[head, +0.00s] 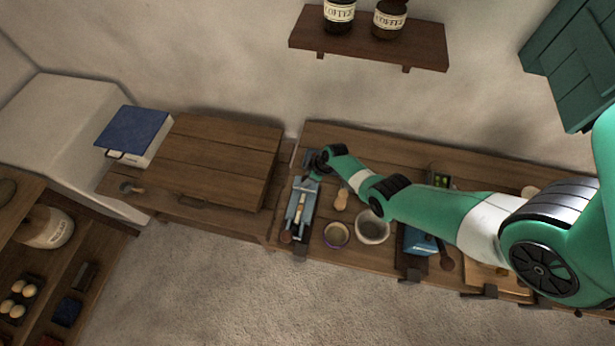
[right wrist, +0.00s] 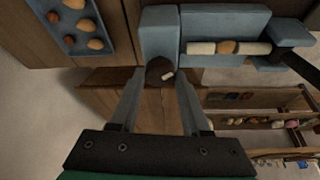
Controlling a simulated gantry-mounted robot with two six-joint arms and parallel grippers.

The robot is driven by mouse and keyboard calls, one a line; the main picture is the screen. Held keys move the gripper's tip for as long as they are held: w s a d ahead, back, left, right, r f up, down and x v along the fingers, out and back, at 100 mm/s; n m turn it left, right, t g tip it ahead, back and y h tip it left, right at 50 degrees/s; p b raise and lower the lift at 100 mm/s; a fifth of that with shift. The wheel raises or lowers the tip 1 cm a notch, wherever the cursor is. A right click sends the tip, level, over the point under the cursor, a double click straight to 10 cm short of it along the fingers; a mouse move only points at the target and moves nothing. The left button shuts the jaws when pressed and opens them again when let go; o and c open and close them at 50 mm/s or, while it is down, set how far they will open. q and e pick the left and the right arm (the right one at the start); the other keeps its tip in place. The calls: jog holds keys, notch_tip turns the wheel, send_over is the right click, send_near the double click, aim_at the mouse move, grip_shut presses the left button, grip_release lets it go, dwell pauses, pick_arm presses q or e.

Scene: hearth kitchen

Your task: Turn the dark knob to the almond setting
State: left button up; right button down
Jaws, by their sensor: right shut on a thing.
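The dark knob (right wrist: 157,70) is round, with a small pale mark toward its lower right in the right wrist view. It sits at the end of a blue-grey block (right wrist: 158,30). My right gripper (right wrist: 160,84) is shut on the knob, one finger at each side. Beside it, a blue-grey holder (right wrist: 225,22) carries a pale rod with a tan, almond-like piece in its middle. In the head view the blue-grey device (head: 301,203) lies on the bench, and my right gripper (head: 318,166) is at its far end. The knob is hidden there. My left gripper is out of view.
A blue tray (right wrist: 62,27) with several nut-like pieces lies beside the device. A large wooden box (head: 222,160) is to the left.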

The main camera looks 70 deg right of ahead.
jog(key=m+h, duration=0.1)
jog(key=m, duration=0.2)
jog(key=shift+a+p, duration=0.15)
jog(key=shift+p, duration=0.2)
jog(key=m+h, duration=0.1)
jog(key=m, duration=0.2)
jog(key=shift+g, duration=0.4)
jog(key=m, duration=0.2)
jog(key=m+g+h+b, duration=0.1)
jog(key=m, duration=0.2)
jog(key=shift+w+a+f+h, duration=0.1)
jog(key=shift+w+a+h, duration=0.05)
jog(key=shift+h, duration=0.15)
jog(key=m+g, duration=0.1)
jog(key=m, duration=0.1)
jog(key=m+g, duration=0.1)
jog(key=m, duration=0.2)
jog(key=shift+h+b, duration=0.4)
jog(key=shift+m, duration=0.3)
jog(key=shift+c, duration=1.8)
grip_release()
jog(key=shift+w, duration=0.1)
